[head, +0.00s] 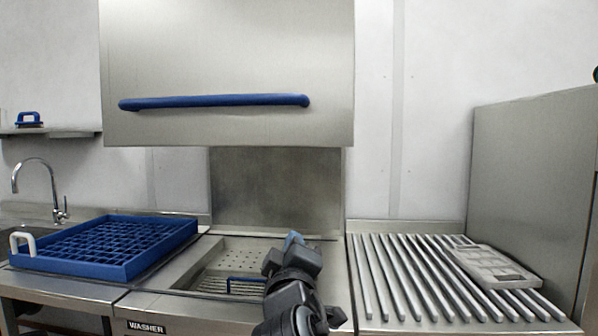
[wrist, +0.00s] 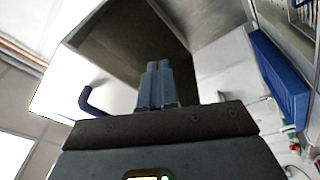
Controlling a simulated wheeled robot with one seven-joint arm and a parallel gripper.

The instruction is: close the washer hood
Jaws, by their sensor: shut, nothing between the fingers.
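The washer hood (head: 230,55) is a large steel box, raised above the washer, with a gap between its lower edge and the washer bed. A long blue bar handle (head: 215,101) runs across its front. In the wrist view the hood's open underside shows, with part of the blue handle (wrist: 88,103) to the left of my fingers. My gripper (head: 293,240) is in front of the washer bed, below the raised hood and its handle. In the wrist view my gripper (wrist: 157,68) has its fingers together, with nothing between them. It is apart from the handle in the head view.
A blue rack (head: 122,270) sits on the left counter near a tap (head: 60,205). The washer bed (head: 250,250) has a perforated tray. A slatted counter (head: 378,300) on the right carries a grey mould (head: 490,265). A steel panel (head: 535,180) stands at the far right.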

